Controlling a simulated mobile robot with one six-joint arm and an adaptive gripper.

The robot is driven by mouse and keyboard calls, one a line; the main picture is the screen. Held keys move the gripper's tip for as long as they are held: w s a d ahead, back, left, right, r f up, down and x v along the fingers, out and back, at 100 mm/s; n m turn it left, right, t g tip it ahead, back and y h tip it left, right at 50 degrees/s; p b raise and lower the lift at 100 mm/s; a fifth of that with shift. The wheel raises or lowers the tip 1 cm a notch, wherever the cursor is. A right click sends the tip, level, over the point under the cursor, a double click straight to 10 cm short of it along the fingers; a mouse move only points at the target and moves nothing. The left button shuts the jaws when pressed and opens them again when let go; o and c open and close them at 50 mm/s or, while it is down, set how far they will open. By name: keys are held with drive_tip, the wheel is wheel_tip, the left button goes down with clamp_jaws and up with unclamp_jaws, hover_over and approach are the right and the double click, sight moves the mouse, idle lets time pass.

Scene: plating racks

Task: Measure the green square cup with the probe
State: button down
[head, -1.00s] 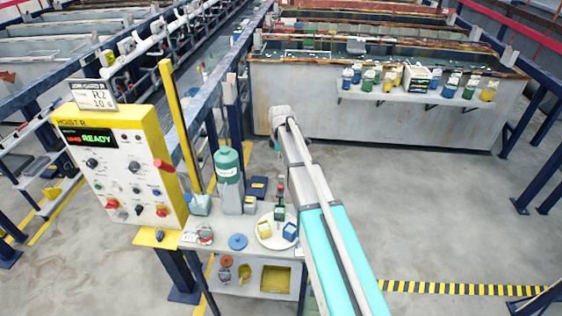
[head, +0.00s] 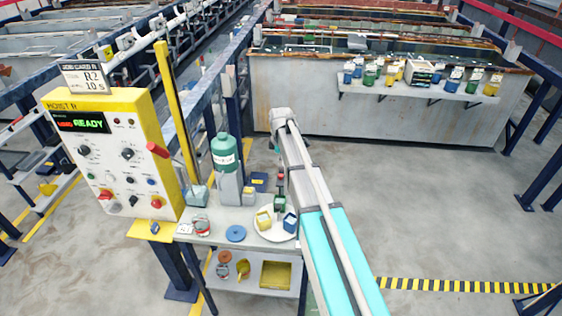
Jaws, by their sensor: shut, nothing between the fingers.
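The green square cup (head: 279,203) stands on a round white plate (head: 268,236) on the small bench in the head view. A yellow cup (head: 264,221) and a blue cup (head: 290,223) share the plate. A thin upright piece with a red part (head: 280,177), perhaps the probe, shows right above the green cup. I cannot tell whether it is in the cup or behind it. My arm reaches up from the lower right and passes just right of the plate. My gripper (head: 277,149) shows only as a small dark shape below the arm's far end, shut and empty, above and beyond the cups.
A green-topped bottle (head: 225,160), a blue disc (head: 235,233) and a dark blue box (head: 259,181) crowd the bench. A yellow hoist panel (head: 112,150) stands at left. More cups line a wall shelf (head: 410,88) on the tank. The floor at right is open.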

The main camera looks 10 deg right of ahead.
sight(281, 175)
drive_tip(key=shift+f+b, duration=2.3)
drive_tip(key=shift+f, duration=0.3)
drive_tip(key=shift+f, duration=0.1)
wheel_tip(281, 175, down, 6)
drive_tip(key=b, duration=0.6)
drive_tip(key=shift+s, duration=0.25)
drive_tip(key=shift+r, duration=0.25)
drive_tip(key=shift+r+p, duration=0.35)
drive_tip(key=shift+p, duration=0.15)
wheel_tip(281, 175, up, 13)
drive_tip(key=p, duration=1.3)
drive_tip(key=shift+w, duration=0.2)
